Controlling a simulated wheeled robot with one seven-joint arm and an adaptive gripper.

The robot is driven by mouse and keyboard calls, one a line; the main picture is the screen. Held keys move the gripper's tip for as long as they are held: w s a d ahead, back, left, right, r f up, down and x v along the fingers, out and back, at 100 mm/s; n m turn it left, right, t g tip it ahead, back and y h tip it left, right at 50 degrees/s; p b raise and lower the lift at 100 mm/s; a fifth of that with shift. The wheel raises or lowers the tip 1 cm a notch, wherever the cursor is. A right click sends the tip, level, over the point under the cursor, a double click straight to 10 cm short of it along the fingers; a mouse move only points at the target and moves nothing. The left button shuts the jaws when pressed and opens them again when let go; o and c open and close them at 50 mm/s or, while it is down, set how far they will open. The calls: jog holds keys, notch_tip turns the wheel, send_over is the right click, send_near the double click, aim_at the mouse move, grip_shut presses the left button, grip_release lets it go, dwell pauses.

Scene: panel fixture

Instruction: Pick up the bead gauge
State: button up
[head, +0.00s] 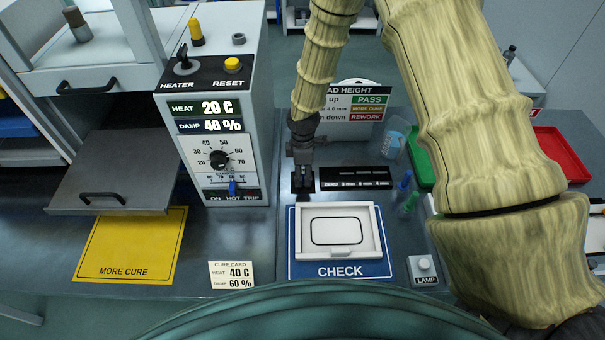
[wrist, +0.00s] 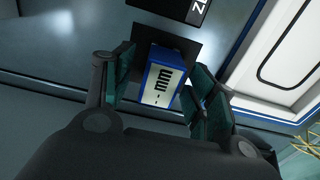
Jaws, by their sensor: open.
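The bead gauge (wrist: 158,78) looks like a small block with a white face, blue edges and black "mm" lettering in the wrist view. It sits between the two dark green finger pads of my gripper (wrist: 165,88), by a black square pad. My gripper is open, with a pad on either side of the block; I cannot tell whether either pad touches it. In the head view my gripper (head: 303,182) points down over the black square beside the black label strip (head: 355,178), and it hides the gauge.
A framed panel (head: 376,225) lies on the blue CHECK mat (head: 345,268) just in front of my gripper. The heater box (head: 220,120) stands close on the left. A bead-height sign (head: 352,120) stands behind. Blue and green small items (head: 410,200) and a lamp button (head: 423,268) are to the right.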

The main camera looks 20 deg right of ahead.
jog(key=shift+f, duration=0.1)
jog(key=c, duration=1.2)
